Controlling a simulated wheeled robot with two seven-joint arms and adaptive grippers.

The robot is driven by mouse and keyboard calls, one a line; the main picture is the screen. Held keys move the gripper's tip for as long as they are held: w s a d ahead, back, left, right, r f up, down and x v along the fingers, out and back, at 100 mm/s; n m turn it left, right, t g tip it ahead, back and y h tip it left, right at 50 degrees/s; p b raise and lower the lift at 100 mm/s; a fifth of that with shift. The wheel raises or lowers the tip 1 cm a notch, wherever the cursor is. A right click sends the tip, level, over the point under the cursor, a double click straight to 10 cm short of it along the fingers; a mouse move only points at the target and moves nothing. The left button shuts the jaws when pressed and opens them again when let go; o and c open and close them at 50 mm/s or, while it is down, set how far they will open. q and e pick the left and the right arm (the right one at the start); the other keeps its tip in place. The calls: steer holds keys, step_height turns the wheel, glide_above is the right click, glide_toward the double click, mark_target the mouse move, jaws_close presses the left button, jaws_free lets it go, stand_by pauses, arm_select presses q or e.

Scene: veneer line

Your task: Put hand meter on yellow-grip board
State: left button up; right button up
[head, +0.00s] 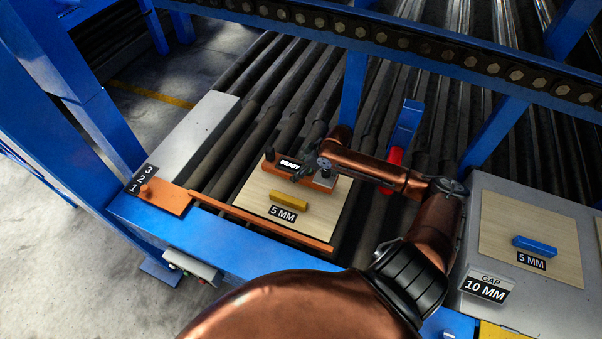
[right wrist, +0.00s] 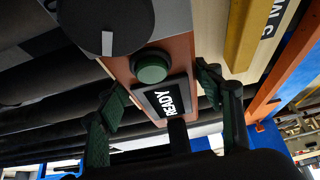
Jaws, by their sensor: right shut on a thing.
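The hand meter (head: 325,182) is an orange-brown bar with a dark READY display, a green button and a black knob. In the right wrist view the meter (right wrist: 150,69) lies between the two green-padded fingers. My right gripper (head: 305,170) is shut on it, across the display part. The yellow-grip board (head: 250,201) is a pale wood sheet with a yellow grip (head: 288,201) and a 5 MM label. The meter is over the board's far part, behind the grip; I cannot tell whether it touches the board. My left gripper is not in view.
An orange rail (head: 262,222) runs along the near side. Dark rollers (head: 262,95) and blue posts (head: 352,85) stand behind.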

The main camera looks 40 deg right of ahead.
steer(key=shift+w+d+f, duration=0.1)
steer(key=shift+d+f, duration=0.05)
steer(key=shift+f, duration=1.45)
steer(key=o, duration=1.5)
steer(key=shift+f, duration=0.1)
steer(key=v, duration=1.2)
steer(key=shift+p, duration=0.4)
